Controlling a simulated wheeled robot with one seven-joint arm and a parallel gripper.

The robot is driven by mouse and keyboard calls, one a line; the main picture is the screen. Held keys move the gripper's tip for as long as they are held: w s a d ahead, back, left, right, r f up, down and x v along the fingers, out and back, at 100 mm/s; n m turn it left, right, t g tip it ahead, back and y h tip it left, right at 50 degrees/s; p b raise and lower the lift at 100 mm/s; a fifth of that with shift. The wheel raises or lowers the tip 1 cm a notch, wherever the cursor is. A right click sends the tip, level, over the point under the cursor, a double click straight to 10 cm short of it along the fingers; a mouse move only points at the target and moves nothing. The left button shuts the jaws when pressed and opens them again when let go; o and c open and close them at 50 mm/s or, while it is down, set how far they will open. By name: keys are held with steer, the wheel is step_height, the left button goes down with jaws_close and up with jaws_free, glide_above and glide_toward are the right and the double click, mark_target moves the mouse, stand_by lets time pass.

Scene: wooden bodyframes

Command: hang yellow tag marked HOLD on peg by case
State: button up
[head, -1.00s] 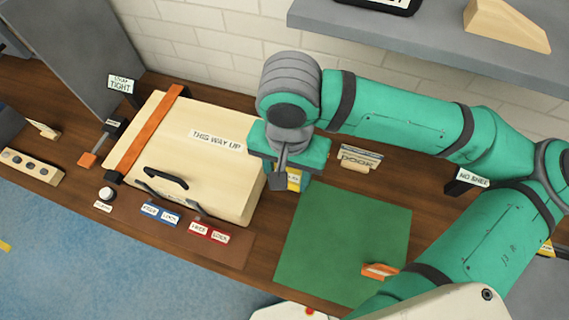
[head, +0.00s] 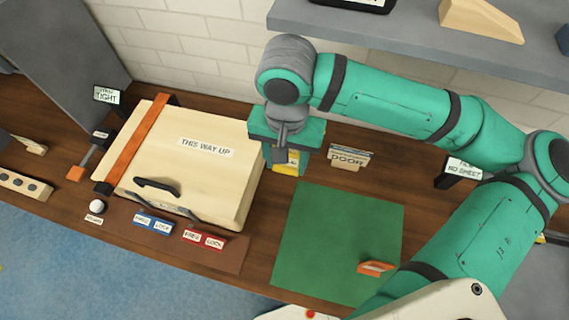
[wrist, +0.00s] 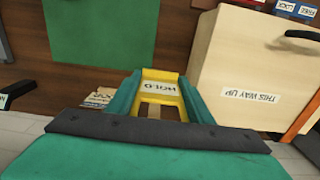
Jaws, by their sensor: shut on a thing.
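My gripper (wrist: 160,97) is shut on the yellow tag (wrist: 160,76), whose label reads HOLD in the wrist view. In the head view the yellow tag (head: 286,161) shows just below my gripper (head: 287,165), partly hidden by it. The tag is held beside the right edge of the pale wooden case (head: 185,185), near its back right corner. The case carries a THIS WAY UP label and also shows in the wrist view (wrist: 235,65). A small wooden bit (wrist: 154,111) shows through the tag's opening; I cannot tell whether it is the peg or whether it touches the tag.
A green mat (head: 340,235) lies right of the case, with an orange piece (head: 376,267) on it. A DOOR block (head: 348,157) stands behind the mat. A NO SHEET sign (head: 461,168) stands at right. A grey shelf (head: 400,32) overhangs the back.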

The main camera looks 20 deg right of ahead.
steer(key=shift+w+d+f, duration=0.2)
steer(key=shift+w+d, duration=0.25)
steer(key=shift+w, duration=0.2)
steer(key=shift+w+d+f, duration=0.2)
steer(key=shift+w+d, duration=0.2)
steer(key=shift+w, duration=0.25)
steer(key=shift+w+d+f, duration=0.2)
steer(key=shift+w+d, duration=0.25)
steer(key=shift+w, duration=0.2)
steer(key=o, duration=1.2)
